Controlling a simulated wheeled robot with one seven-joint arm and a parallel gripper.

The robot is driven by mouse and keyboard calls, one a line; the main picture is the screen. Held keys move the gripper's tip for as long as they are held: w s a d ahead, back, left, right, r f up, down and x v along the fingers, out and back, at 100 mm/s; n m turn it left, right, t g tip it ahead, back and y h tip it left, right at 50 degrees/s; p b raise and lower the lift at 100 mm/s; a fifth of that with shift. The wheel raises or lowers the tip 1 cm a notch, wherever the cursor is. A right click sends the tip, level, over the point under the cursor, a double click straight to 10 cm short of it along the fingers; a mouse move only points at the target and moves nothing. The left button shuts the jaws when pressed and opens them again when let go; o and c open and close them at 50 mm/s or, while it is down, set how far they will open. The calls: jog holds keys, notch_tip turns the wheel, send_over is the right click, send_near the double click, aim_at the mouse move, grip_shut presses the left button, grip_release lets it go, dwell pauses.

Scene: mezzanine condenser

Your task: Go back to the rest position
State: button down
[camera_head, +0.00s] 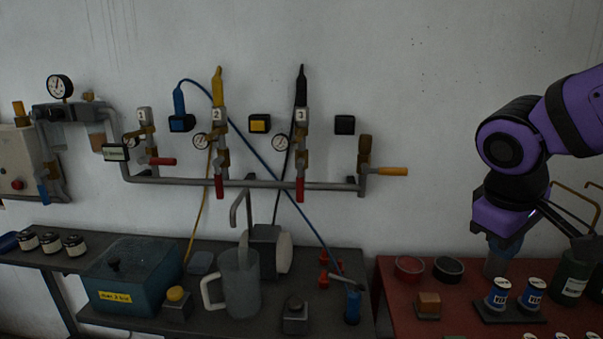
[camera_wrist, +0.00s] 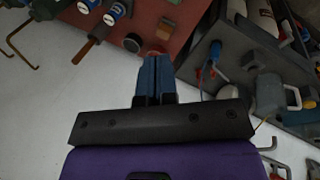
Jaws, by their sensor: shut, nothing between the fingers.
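My purple arm hangs at the right of the head view, in front of the wall and above the red table. My gripper (camera_head: 495,262) points down there, and its blue fingers are partly lost against the dark background. In the wrist view my gripper (camera_wrist: 155,60) shows two blue fingers pressed together with nothing between them.
The red table (camera_head: 388,290) holds red and black dishes (camera_head: 448,269), blue-labelled cans (camera_head: 498,294), a wooden block (camera_head: 428,304) and a dark bottle (camera_head: 572,277). The grey bench (camera_head: 345,262) carries a jug (camera_head: 240,282) and a blue tank (camera_head: 130,275). Pipework (camera_head: 250,183) runs along the wall.

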jog(key=s+r+m+t+y, duration=0.3)
jog(key=s+r+m, duration=0.2)
jog(key=s, duration=0.3)
jog(key=shift+s+d+r, duration=0.2)
jog(key=shift+s+r, duration=0.05)
jog(key=shift+r, duration=0.05)
dwell(0.6)
